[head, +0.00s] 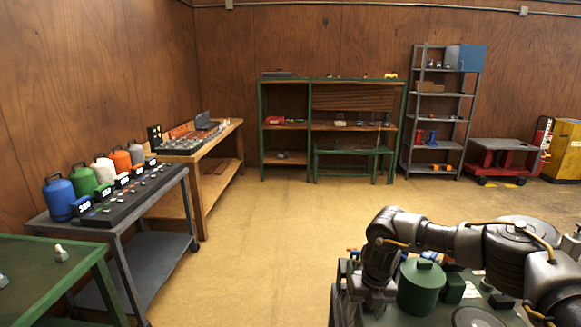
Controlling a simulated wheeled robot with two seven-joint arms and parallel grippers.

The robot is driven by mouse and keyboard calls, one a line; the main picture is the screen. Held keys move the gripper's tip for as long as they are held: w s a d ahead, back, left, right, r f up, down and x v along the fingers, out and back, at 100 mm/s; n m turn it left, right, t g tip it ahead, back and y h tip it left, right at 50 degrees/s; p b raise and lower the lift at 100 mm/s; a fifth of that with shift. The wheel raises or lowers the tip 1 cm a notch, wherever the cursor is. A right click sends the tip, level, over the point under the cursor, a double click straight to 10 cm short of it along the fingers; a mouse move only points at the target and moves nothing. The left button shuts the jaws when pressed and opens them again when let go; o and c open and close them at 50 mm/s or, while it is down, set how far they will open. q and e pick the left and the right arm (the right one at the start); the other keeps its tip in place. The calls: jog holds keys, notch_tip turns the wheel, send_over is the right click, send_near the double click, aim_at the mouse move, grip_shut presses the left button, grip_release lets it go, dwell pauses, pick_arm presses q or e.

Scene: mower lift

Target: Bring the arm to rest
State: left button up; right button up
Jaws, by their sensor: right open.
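My right arm (430,232) comes in from the lower right and bends down at the wrist. My right gripper (374,306) points downward beside a green round canister-like part (418,288), on its left side. The gripper is open, and I see nothing held in it. Its fingertips are small and partly lost against the dark parts below. Whether the gripper touches anything there, I cannot tell. My left gripper is not in view.
Under my right arm is a crowded dark green surface with small parts. At the left stand a green table (60,246), a grey cart (146,188) with coloured canisters, and a wooden bench (225,133). Shelves (440,92) and a red cart (505,146) stand at the back. The middle floor is clear.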

jog(key=s+a+f+y, duration=0.2)
jog(key=s+a+f, duration=0.3)
jog(key=a, duration=0.4)
jog(key=s+a+f+y, duration=0.2)
jog(key=s+a+f, duration=0.25)
jog(key=a, duration=0.45)
jog(key=s+a+r+m+t+y, duration=0.45)
jog(key=s+a+m, duration=0.45)
jog(key=a, duration=0.3)
jog(key=s+d+f+m+t+h, duration=0.1)
jog(key=d+m+t+h, duration=0.1)
jog(key=d+m, duration=0.55)
jog(key=s+d+m+t+h, duration=0.2)
jog(key=d+m, duration=0.5)
jog(key=d, duration=0.1)
jog(key=s+d+f+m+g+h, duration=0.25)
jog(key=s+d+m, duration=0.25)
jog(key=s+d, duration=0.4)
jog(key=s+d+f+m+g+h, duration=0.25)
jog(key=s+d+m, duration=0.45)
jog(key=d, duration=0.4)
notch_tip(320, 180, down, 23)
jog(key=n+g, duration=0.1)
jog(key=n, duration=0.1)
jog(key=s+d+f+g, duration=0.1)
jog(key=s+d+f, duration=0.1)
jog(key=s+f, duration=1.6)
jog(key=shift+f, duration=0.3)
